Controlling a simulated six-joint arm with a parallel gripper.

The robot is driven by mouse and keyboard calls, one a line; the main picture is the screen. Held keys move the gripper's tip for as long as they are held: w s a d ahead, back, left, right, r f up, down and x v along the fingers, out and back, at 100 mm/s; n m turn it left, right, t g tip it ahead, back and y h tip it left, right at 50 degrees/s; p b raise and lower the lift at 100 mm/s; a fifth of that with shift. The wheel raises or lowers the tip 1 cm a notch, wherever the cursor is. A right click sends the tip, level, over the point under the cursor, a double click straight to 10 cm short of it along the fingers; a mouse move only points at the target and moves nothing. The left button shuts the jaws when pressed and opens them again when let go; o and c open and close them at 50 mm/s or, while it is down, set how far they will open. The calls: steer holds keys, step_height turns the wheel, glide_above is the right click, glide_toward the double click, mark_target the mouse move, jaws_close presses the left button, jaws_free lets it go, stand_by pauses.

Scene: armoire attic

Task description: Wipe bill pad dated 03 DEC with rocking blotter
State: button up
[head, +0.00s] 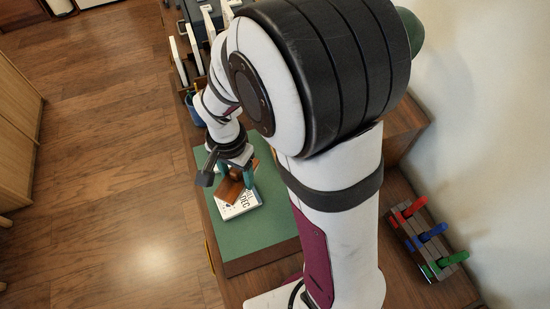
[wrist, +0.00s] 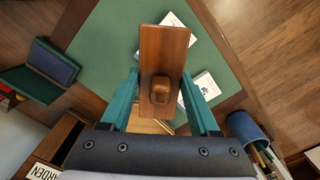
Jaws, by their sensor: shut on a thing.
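My gripper (head: 236,172) is shut on the brown wooden rocking blotter (head: 229,190). In the wrist view the blotter (wrist: 164,42) lies between the teal fingers of my gripper (wrist: 162,82), its knob toward the camera. In the head view a white bill pad (head: 240,207) on the green desk mat is partly covered by the blotter; "DEC" is readable, the day number is not. I cannot tell whether the blotter touches it. In the wrist view white printed paper shows beside the blotter (wrist: 203,90) and beyond its far end; whether this is one pad or two is unclear.
A rack (head: 428,238) of red, blue and green handles stands at right. A blue pen cup (wrist: 246,128) and an open green box with a blue pad (wrist: 50,62) flank the mat. The mat's front part (head: 262,240) is clear.

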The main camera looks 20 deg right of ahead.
steer(key=shift+s+a+f+n, duration=0.15)
steer(key=shift+a+n, duration=0.35)
steer(key=shift+a, duration=0.3)
glide_above(225, 205)
steer(key=d, duration=0.3)
steer(key=shift+d+f, duration=0.1)
steer(key=shift+f, duration=2.9)
step_height(225, 205, down, 2)
steer(key=shift+a+r, duration=0.1)
steer(key=shift+a, duration=1.15)
steer(key=shift+c, duration=0.6)
steer(key=shift+a, duration=0.4)
steer(key=shift+d, duration=1.55)
steer(key=shift+w+d+r, duration=0.1)
steer(key=shift+w+r, duration=0.05)
steer(key=shift+w, duration=0.05)
steer(key=shift+r, duration=3.9)
